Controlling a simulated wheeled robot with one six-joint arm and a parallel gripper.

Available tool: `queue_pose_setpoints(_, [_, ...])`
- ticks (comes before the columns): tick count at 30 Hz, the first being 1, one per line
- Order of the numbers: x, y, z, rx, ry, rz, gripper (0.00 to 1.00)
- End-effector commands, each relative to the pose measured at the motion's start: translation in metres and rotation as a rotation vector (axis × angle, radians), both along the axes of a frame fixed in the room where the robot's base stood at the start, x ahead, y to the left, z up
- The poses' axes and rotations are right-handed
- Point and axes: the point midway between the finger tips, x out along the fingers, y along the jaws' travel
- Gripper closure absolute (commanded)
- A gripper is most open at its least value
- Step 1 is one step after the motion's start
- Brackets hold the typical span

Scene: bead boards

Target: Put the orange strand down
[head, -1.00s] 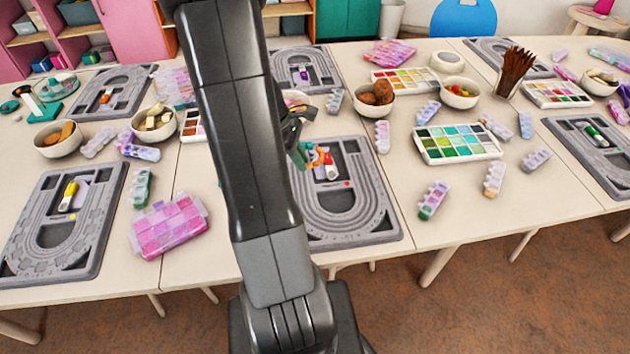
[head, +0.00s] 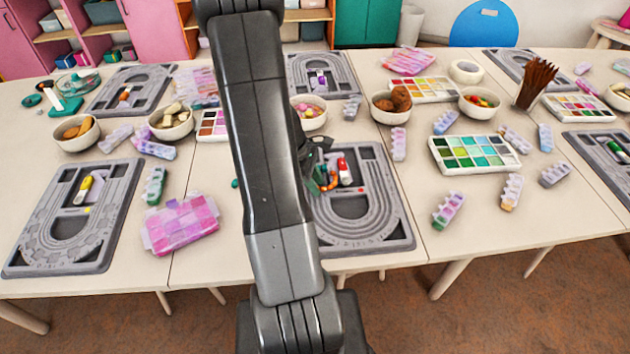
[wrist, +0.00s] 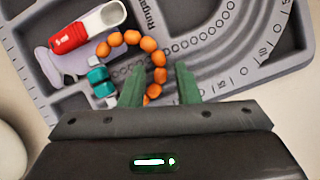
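The orange strand (wrist: 158,60) is a curved row of round orange beads over the grey bead board (wrist: 215,68) in the wrist view. It passes between the two green fingers of my gripper (wrist: 160,80), with visible gaps beside the beads, so the gripper looks open. Its near end is partly hidden by the gripper. Teal and silver pieces (wrist: 98,80) lie by the left finger. In the head view my gripper (head: 318,165) is low at the left part of the board (head: 398,215), with the strand (head: 328,184) just below it, mostly hidden by my arm.
A red-capped tube (wrist: 85,32) lies in the board's compartment, close to the strand. A pink bead box (head: 180,222) lies left of my arm, and a green paint palette (head: 472,152) right of the board. Bare table shows right of the board.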

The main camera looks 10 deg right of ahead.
Motion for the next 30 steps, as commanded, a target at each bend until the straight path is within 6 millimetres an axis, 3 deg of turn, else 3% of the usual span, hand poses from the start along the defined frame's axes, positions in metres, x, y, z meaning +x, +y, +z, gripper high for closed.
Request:
queue_pose_setpoints(13, [0.002, 0.003, 0.010, 0.001, -0.004, 0.000, 0.64])
queue_pose_setpoints(24, [0.010, 0.031, 0.080, 0.001, -0.006, 0.001, 0.64])
queue_pose_setpoints(30, [0.012, 0.042, 0.106, 0.000, -0.002, 0.000, 0.64])
